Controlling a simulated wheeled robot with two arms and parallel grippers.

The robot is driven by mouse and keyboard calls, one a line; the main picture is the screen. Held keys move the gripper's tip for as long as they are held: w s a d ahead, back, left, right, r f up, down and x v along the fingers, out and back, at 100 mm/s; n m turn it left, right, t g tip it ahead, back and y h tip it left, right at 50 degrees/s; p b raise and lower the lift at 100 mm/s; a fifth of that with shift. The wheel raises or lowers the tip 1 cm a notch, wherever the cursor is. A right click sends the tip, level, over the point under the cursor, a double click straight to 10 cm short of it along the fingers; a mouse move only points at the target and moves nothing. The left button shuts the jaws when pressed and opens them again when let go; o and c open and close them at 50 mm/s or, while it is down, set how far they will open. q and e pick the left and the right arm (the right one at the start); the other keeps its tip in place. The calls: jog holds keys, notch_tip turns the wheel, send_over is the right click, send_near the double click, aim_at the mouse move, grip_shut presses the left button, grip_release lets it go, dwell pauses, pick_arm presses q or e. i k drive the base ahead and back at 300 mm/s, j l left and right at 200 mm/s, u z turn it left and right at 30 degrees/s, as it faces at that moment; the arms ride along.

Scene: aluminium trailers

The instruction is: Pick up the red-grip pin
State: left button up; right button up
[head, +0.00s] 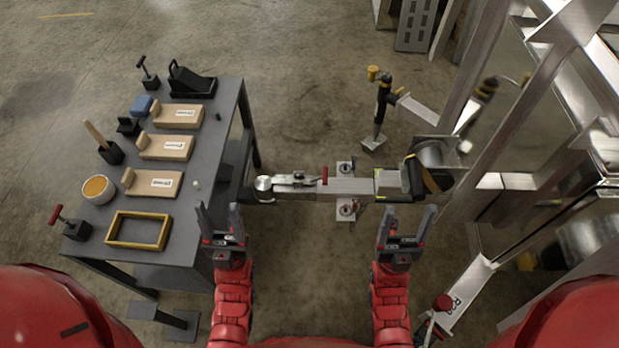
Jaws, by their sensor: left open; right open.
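A pin with a red T-shaped grip (57,214) stands upright in a dark block at the near left corner of the grey table. My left gripper (220,212) is open and empty, off the table's right edge, well to the right of this pin. My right gripper (407,213) is open and empty, just below the trailer tongue (350,187). A small upright red piece (325,175) also shows on the tongue near its coupler (264,184); I cannot tell whether it is a pin. Neither gripper touches anything.
The table (203,190) holds a yellow frame (138,245), a tub of orange stuff (98,187), several wooden blocks (165,147) and a black-handled pin (148,72). A black-and-yellow jack (381,105) stands behind the tongue. Trailer rails fill the right. Floor between my grippers is clear.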

aim_at(55, 215)
jog(key=j+u, duration=0.1)
jog(key=u, duration=1.75)
